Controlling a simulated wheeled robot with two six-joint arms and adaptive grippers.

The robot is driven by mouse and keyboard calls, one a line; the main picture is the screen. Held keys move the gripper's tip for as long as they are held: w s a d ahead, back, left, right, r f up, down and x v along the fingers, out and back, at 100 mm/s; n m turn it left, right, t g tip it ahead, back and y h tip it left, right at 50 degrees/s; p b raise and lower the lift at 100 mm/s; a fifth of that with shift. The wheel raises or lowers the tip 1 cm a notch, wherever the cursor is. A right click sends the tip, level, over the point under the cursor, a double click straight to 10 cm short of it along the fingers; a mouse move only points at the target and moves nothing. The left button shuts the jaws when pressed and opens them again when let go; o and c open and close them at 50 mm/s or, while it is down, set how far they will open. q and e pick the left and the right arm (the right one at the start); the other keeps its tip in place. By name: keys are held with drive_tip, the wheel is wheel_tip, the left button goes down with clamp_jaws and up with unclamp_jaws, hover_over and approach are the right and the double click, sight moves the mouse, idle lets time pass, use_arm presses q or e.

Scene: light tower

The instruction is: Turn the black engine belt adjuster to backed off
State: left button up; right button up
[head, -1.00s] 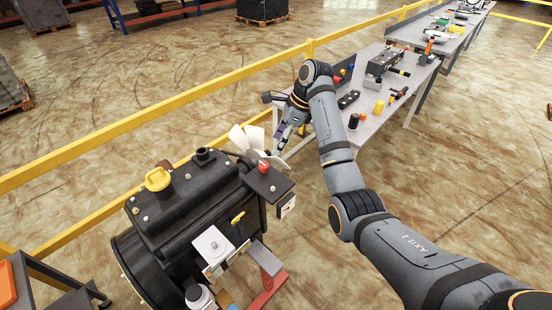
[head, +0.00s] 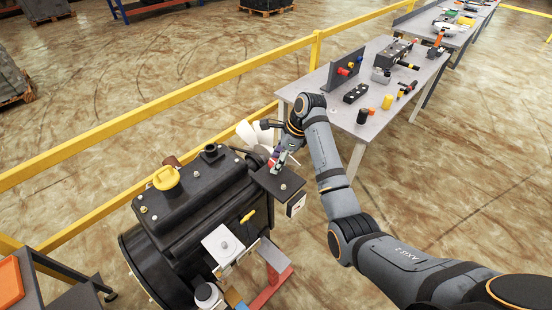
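The black engine (head: 190,215) stands at the lower left, with a yellow cap on top and a white fan (head: 246,134) at its far end. A dark flat plate (head: 285,190) juts from its right side and carries a small pale bolt head. A red knob (head: 271,162) sits at the plate's far edge, partly hidden by my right gripper. My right gripper (head: 277,164) points down at the red knob, at or very close to it. Contact and finger opening are too small to tell. I cannot tell which part is the belt adjuster. My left gripper is not in view.
A yellow rail (head: 130,122) runs behind the engine. A grey workbench (head: 385,121) with several tools and small parts stands beyond my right arm. A dark cart with an orange tray (head: 10,282) is at the lower left. The floor at right is clear.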

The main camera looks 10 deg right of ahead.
drive_tip(key=c, duration=0.9)
drive_tip(key=shift+w, duration=0.1)
drive_tip(key=shift+n, duration=0.4)
